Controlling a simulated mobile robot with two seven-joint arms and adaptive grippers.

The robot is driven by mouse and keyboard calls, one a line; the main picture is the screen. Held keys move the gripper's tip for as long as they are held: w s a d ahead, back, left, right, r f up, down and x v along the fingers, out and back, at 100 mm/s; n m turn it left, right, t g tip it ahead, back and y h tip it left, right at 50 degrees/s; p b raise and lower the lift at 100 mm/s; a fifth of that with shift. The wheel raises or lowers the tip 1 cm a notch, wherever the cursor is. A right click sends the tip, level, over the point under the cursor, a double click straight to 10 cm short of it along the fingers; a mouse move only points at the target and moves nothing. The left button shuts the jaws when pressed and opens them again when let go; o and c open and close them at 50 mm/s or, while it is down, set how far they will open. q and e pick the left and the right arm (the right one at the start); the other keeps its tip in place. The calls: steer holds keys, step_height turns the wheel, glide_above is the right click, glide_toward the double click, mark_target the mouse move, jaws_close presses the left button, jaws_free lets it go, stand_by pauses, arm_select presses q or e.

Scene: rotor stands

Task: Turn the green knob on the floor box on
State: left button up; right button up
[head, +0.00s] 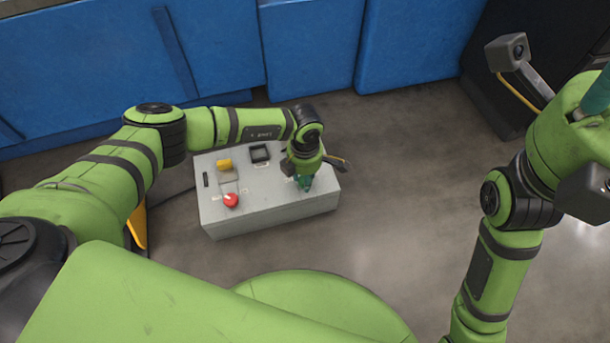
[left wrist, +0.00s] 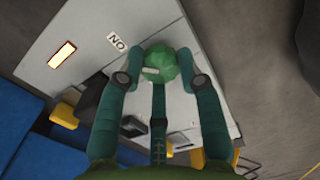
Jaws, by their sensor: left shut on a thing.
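The grey floor box (head: 265,205) stands on the floor in the middle of the head view. My left gripper (head: 304,183) reaches down over the right end of its top. In the left wrist view the green knob (left wrist: 160,66) sits between the fingers of my left gripper (left wrist: 161,80), which is shut on it. A pale mark shows on the knob. An "ON" label (left wrist: 117,43) lies beside it, and a lit amber window (left wrist: 62,54) is farther off on the panel. In the head view my gripper hides the knob. My right gripper is not clearly visible.
The box top also carries a red button (head: 231,200), a yellow part (head: 224,165) and a black square frame (head: 260,153). Blue padded panels (head: 310,50) line the back. The floor (head: 400,190) right of the box is clear.

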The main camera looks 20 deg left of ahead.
arm_select(q)
steer(key=shift+s+f, duration=0.15)
steer(key=shift+s, duration=0.1)
stand_by(0.3)
steer(key=o, duration=1.1)
steer(key=shift+o, duration=0.2)
steer(key=shift+w, duration=0.1)
steer(key=shift+w, duration=0.1)
steer(key=shift+r, duration=0.45)
step_height(320, 180, up, 11)
steer(key=shift+r, duration=0.15)
